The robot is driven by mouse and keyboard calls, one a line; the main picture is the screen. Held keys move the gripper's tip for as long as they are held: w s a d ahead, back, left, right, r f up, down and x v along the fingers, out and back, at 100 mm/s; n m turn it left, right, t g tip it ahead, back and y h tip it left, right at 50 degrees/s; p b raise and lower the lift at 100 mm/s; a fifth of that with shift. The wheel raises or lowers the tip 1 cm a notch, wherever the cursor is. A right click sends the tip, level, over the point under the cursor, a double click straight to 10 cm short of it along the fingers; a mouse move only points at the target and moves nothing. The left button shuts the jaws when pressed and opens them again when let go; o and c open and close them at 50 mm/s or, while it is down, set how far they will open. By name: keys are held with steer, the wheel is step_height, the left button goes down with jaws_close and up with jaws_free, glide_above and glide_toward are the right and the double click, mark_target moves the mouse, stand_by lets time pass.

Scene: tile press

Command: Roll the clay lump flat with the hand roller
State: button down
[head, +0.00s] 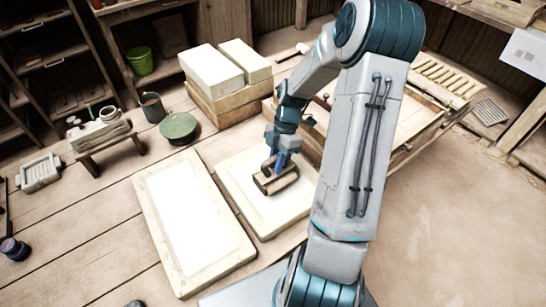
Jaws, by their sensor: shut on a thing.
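My gripper (276,163) points down over the right of two pale framed slabs (236,173) in the head view. It is shut on the brown hand roller (276,182), which looks like a short wooden cylinder with a frame. The roller is low over the slab's white middle; I cannot tell whether it touches the surface. I cannot make out the clay lump; it may be hidden under the roller or blend into the white. My arm covers the area to the right of the slab.
A second pale slab (180,281) lies to the left. Pale blocks (212,70) are stacked behind. A wooden table (415,112) is behind my arm. Floor at right is clear.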

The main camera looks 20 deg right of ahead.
steer(key=shift+w+a+p, duration=0.25)
steer(key=shift+w+p, duration=0.05)
steer(key=shift+w, duration=0.85)
steer(key=shift+r, duration=0.15)
step_height(320, 180, up, 7)
steer(key=p, duration=0.5)
steer(key=shift+p, duration=0.35)
steer(key=shift+w, duration=0.1)
